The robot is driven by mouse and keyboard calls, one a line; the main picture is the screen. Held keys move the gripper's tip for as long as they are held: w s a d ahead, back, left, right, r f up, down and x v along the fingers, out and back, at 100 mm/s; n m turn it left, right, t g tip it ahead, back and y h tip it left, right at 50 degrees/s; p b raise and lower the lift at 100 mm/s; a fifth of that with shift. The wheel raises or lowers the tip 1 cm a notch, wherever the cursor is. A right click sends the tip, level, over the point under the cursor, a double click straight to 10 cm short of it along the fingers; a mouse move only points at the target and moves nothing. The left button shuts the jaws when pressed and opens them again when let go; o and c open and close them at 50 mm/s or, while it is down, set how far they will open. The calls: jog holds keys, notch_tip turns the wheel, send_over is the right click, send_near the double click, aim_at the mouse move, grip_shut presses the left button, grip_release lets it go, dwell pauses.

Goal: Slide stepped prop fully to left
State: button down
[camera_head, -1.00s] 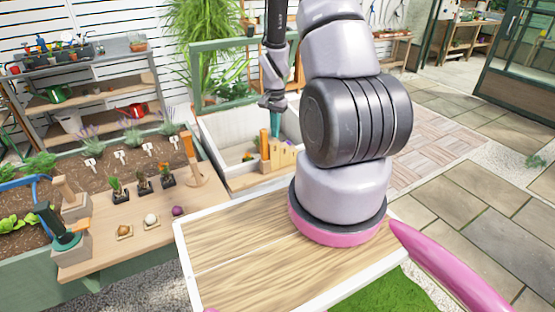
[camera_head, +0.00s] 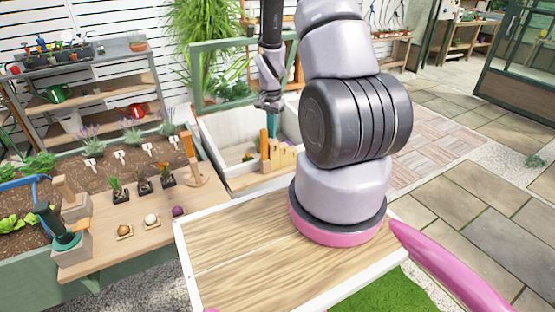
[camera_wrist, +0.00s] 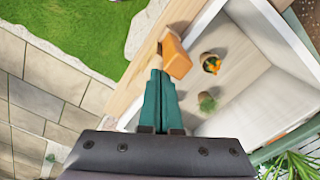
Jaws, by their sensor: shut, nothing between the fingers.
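The stepped prop (camera_head: 283,158) is a pale wooden piece with a stepped top, near the front right of the white-walled cold frame (camera_head: 212,150). An orange upright block (camera_head: 264,143) stands at its left and also shows in the wrist view (camera_wrist: 177,58). My gripper (camera_head: 272,132) points down, its teal fingers shut and empty, just above and behind the prop. In the wrist view the fingers (camera_wrist: 156,80) reach toward a small tan piece beside the orange block. Most of the prop is hidden there, and I cannot tell whether the fingertips touch it.
Two small potted plants, one with orange flowers (camera_wrist: 210,63) and one green (camera_wrist: 206,102), stand inside the cold frame. Its wooden front rail (camera_wrist: 135,85) runs beside the fingers. A potting table (camera_head: 100,225) with small pots and tools stands at the left.

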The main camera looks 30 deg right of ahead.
jog(key=a, duration=0.9)
jog(key=shift+s+a, duration=0.2)
dwell(1.7)
jog(key=shift+d, duration=0.1)
notch_tip(320, 180, up, 8)
jog(key=d, duration=0.1)
jog(key=shift+d, duration=0.4)
dwell(0.8)
dwell(0.3)
